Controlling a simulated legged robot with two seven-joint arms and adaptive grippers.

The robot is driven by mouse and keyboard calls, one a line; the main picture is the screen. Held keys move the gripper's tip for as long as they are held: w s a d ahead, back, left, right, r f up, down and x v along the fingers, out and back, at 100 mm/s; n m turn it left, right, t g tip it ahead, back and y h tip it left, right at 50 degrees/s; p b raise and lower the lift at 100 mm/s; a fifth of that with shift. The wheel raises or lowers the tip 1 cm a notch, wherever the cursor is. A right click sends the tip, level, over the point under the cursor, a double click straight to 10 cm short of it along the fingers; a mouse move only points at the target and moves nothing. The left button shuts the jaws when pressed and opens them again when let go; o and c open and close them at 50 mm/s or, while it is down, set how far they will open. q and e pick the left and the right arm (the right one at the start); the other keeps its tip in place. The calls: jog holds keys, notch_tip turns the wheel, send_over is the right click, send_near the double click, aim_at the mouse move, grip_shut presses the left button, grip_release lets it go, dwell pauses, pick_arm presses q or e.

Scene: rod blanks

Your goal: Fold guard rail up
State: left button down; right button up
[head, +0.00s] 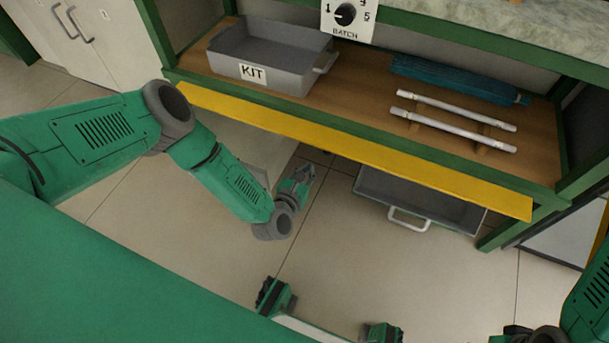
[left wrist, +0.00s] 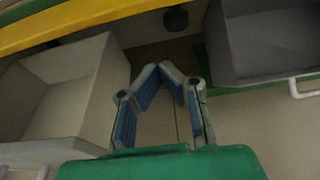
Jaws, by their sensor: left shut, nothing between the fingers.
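The guard rail (head: 350,148) is a long yellow strip along the front of the wooden shelf. It hangs at the shelf's green front edge, sloping outward and down, and its whole length shows in the head view. In the left wrist view the yellow rail (left wrist: 90,20) crosses the upper left. My left gripper (head: 308,172) is below the rail's middle, apart from it in the picture. In the left wrist view its blue-padded fingers (left wrist: 172,68) meet at the tips with nothing between them. Of my right arm only a part shows at the lower right; its gripper is out of view.
On the shelf (head: 360,85) are a grey KIT bin (head: 270,58), a dark teal bundle (head: 455,80) and two white rods (head: 455,110) on supports. Below are a grey drawer-like bin (head: 420,198) with a white handle and a pale bin (left wrist: 60,95). Open floor lies in front.

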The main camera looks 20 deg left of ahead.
aim_at(329, 143)
pick_arm(q)
jog(key=shift+w+a+r+b, duration=0.1)
jog(key=shift+w+r+b, duration=0.25)
jog(key=shift+w, duration=0.45)
jog(key=shift+w+d+r+b, duration=0.1)
jog(key=shift+w+r+b, duration=0.3)
jog(key=shift+w, duration=0.45)
jog(key=shift+w+a+r+b, duration=0.1)
jog(key=shift+w+r+b, duration=0.1)
jog(key=shift+w+r, duration=0.45)
jog(key=shift+w+a+f, duration=0.1)
jog(key=shift+w+f, duration=0.05)
